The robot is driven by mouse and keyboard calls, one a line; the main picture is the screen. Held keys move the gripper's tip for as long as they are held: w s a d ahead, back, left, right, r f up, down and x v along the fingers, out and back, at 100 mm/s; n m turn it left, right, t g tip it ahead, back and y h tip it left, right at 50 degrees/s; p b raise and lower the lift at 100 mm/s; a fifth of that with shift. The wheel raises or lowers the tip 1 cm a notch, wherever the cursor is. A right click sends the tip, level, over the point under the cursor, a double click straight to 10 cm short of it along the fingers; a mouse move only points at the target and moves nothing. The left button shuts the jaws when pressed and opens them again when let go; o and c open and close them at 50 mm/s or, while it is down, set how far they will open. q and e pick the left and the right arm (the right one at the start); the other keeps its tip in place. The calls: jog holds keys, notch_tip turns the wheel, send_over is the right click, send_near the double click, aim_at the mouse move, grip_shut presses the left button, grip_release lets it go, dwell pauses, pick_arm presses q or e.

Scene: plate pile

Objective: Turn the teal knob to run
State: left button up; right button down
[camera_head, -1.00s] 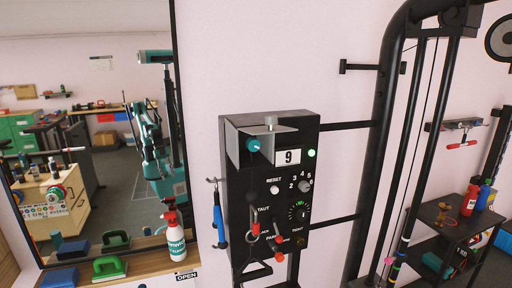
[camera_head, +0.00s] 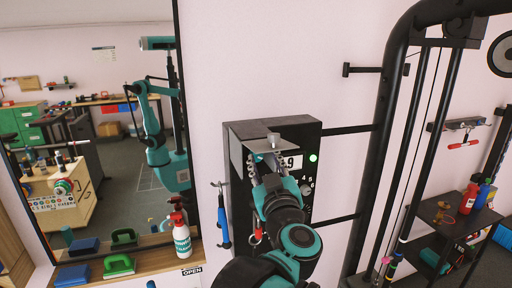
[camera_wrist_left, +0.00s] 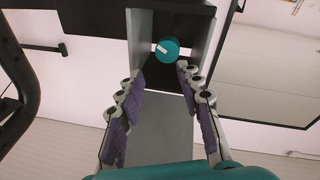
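The black control box (camera_head: 300,125) hangs on the wall with a green lamp (camera_head: 314,157) and a number window showing 9. My left gripper (camera_head: 268,165) is in front of the box's upper part, and my left arm covers most of the lower controls. The teal knob is hidden behind the gripper in the head view. In the left wrist view the round teal knob (camera_wrist_left: 168,49), with a white mark, lies just beyond and between the fingertips. The two fingers (camera_wrist_left: 160,82) are spread apart and empty, with no contact visible. My right gripper is not in view.
A grey metal guard (camera_head: 236,152) stands around the knob; its walls flank the knob in the wrist view. Blue-handled tool (camera_head: 222,220) hangs left of the box. A spray bottle (camera_head: 180,235) stands on the shelf by the mirror. Black frame bars (camera_head: 350,129) run right.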

aim_at(258, 158)
pick_arm(q)
jog(key=w+y, duration=0.1)
jog(key=w, duration=0.1)
jog(key=w+a+f+n+g, duration=0.1)
jog(key=w, duration=0.1)
jog(key=w+a+g+y, duration=0.1)
jog(key=w, duration=0.1)
jog(key=shift+w+f+y+b, duration=0.25)
jog(key=shift+y+b, duration=0.05)
jog(key=shift+b, duration=0.05)
